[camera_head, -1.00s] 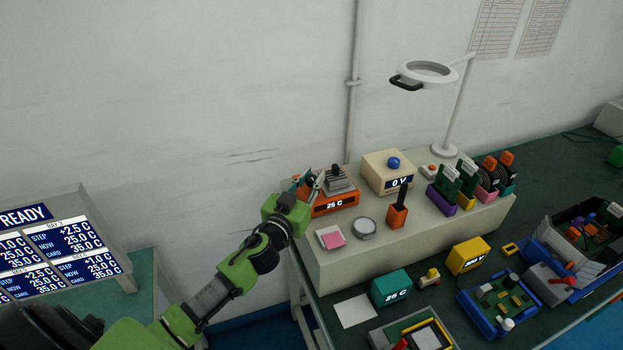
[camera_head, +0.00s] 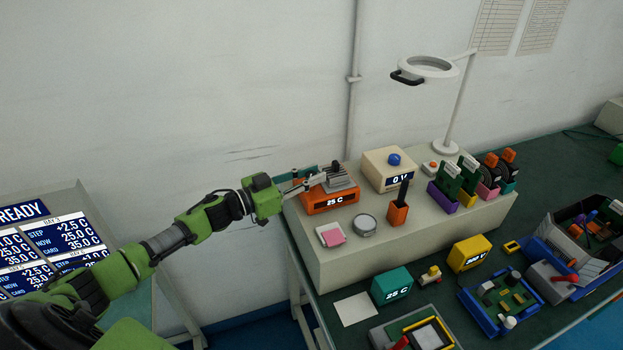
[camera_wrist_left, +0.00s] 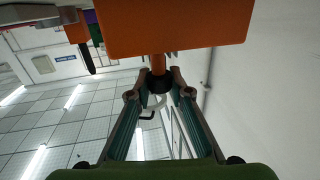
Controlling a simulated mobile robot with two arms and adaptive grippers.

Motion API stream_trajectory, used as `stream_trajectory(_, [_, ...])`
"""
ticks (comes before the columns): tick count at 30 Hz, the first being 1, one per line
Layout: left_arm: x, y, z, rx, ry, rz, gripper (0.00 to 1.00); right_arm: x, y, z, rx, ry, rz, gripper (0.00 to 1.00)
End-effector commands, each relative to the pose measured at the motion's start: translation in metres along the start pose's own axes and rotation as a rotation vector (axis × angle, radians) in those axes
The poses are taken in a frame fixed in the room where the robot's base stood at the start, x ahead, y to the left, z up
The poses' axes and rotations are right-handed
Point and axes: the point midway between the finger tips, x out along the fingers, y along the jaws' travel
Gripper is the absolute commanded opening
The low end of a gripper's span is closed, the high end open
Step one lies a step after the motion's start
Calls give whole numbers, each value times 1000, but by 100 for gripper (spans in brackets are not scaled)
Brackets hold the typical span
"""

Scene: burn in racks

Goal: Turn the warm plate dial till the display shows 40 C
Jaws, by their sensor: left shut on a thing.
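The warm plate (camera_head: 318,207) is an orange box with a grey top, on the left end of the raised beige shelf. Its display reads 25 C. My left gripper (camera_head: 303,184) reaches it from the left, at its left side. In the left wrist view, the plate's orange body (camera_wrist_left: 180,28) fills the top, and a dark round dial (camera_wrist_left: 158,84) on an orange stem sits between the fingertips (camera_wrist_left: 159,77). The left gripper is shut on this dial. In the head view the gripper hides the dial. My right gripper is not in view.
A beige box (camera_head: 388,172) with a blue knob reads 0 V, right of the plate. A pink pad (camera_head: 333,237) and a round dish (camera_head: 365,225) lie in front. A screen panel (camera_head: 50,240) stands at left. The wall is close behind.

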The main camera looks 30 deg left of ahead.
Motion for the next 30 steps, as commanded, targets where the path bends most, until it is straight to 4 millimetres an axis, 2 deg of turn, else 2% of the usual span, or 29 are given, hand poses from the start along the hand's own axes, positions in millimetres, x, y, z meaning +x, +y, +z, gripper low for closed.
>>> stream_trajectory(1, [0,-5,4,9,-1,40,0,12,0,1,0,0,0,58])
stream_trajectory(15, [1,-2,4,3,3,378,0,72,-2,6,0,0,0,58])
stream_trajectory(21, [1,-1,2,1,2,448,0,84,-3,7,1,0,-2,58])
stream_trajectory(30, [1,0,0,-1,0,478,0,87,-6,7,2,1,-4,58])
